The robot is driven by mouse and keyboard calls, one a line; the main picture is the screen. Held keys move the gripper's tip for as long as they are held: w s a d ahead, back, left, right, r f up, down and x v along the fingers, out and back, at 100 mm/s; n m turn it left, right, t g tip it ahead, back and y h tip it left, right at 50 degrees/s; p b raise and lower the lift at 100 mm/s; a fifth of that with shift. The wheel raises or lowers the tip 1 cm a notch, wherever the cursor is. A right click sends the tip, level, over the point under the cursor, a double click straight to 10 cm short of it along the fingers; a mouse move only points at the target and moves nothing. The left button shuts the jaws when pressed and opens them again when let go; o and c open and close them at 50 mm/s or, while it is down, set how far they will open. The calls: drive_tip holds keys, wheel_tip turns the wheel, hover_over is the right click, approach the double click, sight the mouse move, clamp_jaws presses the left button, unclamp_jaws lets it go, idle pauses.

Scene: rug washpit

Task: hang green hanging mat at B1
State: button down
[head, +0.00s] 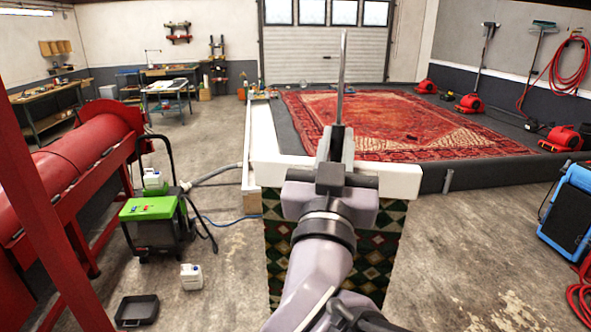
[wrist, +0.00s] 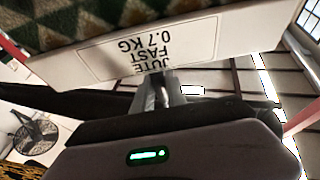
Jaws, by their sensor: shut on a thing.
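My gripper (head: 335,150) is in the middle of the head view, shut on the white top bar (head: 400,180) of the green hanging mat (head: 275,250). The mat has green, cream and dark diamond patterns and hangs down from the bar, partly hidden behind my arm. In the wrist view my gripper (wrist: 160,92) meets the white bar (wrist: 195,42), whose label reads "JUTE FAST 0.7 KG" upside down. Patterned mat cloth (wrist: 120,18) shows past the bar. I see no mark reading B1 in either view.
A red rug (head: 390,120) lies on the raised grey wash floor beyond. A red cylinder machine (head: 70,180) and a green-and-black machine (head: 150,215) stand at left. A white jug (head: 192,277) and black tray (head: 137,311) are on the floor. A blue unit (head: 570,215) stands at right.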

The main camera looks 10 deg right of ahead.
sight(345, 34)
drive_tip(key=s+a+r+n+t+y+p, duration=0.15)
drive_tip(key=s+r+n+y+p, duration=0.45)
drive_tip(key=s+r, duration=0.9)
drive_tip(key=shift+w+d+m+y+p, duration=0.1)
drive_tip(key=shift+w+m+y+p, duration=0.35)
drive_tip(key=shift+w+p, duration=1.6)
drive_tip(key=shift+w+d+m+y+p, duration=0.1)
drive_tip(key=shift+w+m+y+p, duration=0.35)
drive_tip(key=shift+w, duration=3.05)
drive_tip(key=w+p, duration=0.8)
drive_tip(key=w, duration=1.1)
drive_tip(key=shift+f, duration=0.2)
